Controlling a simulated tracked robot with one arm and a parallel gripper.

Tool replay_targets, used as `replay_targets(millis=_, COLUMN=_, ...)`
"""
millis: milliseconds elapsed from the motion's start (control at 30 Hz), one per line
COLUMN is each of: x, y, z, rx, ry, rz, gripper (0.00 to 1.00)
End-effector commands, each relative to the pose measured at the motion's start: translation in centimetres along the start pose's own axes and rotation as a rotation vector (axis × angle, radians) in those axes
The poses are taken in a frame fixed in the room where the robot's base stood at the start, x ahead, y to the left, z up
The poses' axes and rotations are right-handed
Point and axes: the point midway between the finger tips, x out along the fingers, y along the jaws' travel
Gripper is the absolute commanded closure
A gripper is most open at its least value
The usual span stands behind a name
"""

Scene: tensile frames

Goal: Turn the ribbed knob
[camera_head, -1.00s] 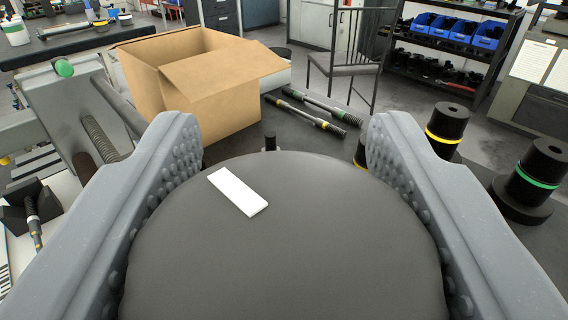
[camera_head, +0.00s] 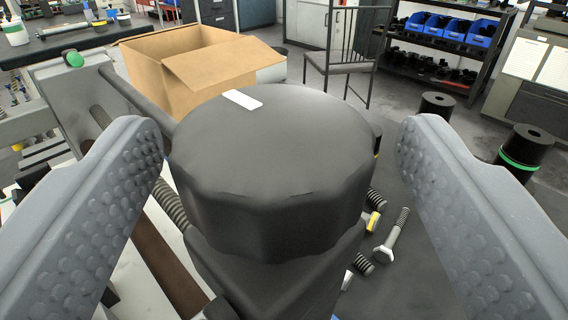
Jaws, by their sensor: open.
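The black ribbed knob (camera_head: 270,185) fills the middle of the view. It has a flat round top and a scalloped side, and sits on a dark block-shaped mount (camera_head: 285,270). A white marker strip (camera_head: 243,100) lies on its top near the far edge, left of centre. My gripper (camera_head: 273,140) is open, with one grey studded finger on each side of the knob. There is a gap between each finger and the knob's side, wider on the right. Nothing is held.
An open cardboard box (camera_head: 190,70) stands behind the knob. Bolts (camera_head: 393,237) lie on the dark surface at right. Black cylinders, one with a green band (camera_head: 520,160), stand farther right. A metal frame with rods is at left.

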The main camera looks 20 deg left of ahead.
Motion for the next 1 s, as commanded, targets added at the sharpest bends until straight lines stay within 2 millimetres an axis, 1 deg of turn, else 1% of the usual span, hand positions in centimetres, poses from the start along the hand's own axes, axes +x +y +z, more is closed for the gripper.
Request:
replay_targets(millis=33, x=-0.9, y=0.1, z=-0.3, rx=-0.001, ry=0.003, rz=0.001, gripper=0.30)
replay_targets(millis=67, x=-1.4, y=0.1, z=-0.4, rx=-0.001, ry=0.005, rz=0.001, gripper=0.30)
replay_targets(millis=433, x=-7.9, y=0.2, z=-0.1, rx=0.000, ry=0.003, rz=0.003, gripper=0.30)
replay_targets(millis=500, x=-8.2, y=0.2, z=0.2, rx=0.000, ry=0.009, rz=0.002, gripper=0.30)
replay_targets(millis=800, x=-9.8, y=0.2, z=0.2, rx=0.001, ry=0.006, rz=0.002, gripper=0.30)
replay_targets(millis=1000, x=-10.2, y=0.1, z=0.0, rx=0.000, ry=0.005, rz=0.001, gripper=0.30)
